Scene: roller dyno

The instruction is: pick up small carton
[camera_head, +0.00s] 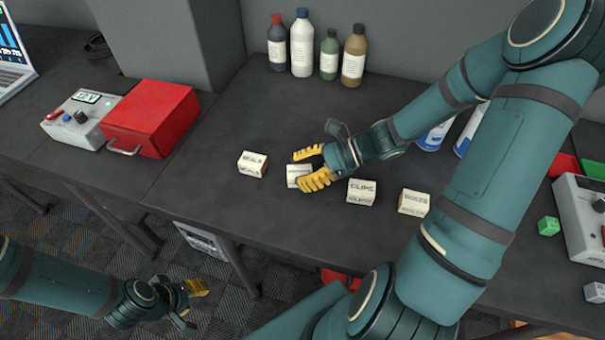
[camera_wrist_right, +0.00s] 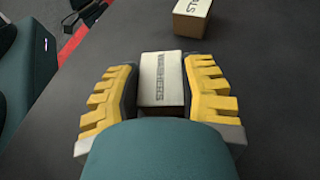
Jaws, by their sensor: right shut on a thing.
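A small white carton (camera_head: 299,175) sits on the dark bench between the yellow fingers of my right gripper (camera_head: 309,168). In the right wrist view the carton (camera_wrist_right: 162,80), with dark lettering on top, lies between both fingers of the right gripper (camera_wrist_right: 162,92), which is shut on it. Three similar small cartons stand in a row beside it: one to the left (camera_head: 252,164), one marked CLIPS (camera_head: 361,192) and one farther right (camera_head: 413,203). My left gripper (camera_head: 194,300) is low at the left, over the floor; its finger opening is unclear.
A red box (camera_head: 150,117) and a grey device (camera_head: 82,120) stand at the left. Several bottles (camera_head: 302,45) stand at the back wall. A green cube (camera_head: 548,226) and another device (camera_head: 585,220) are at the right.

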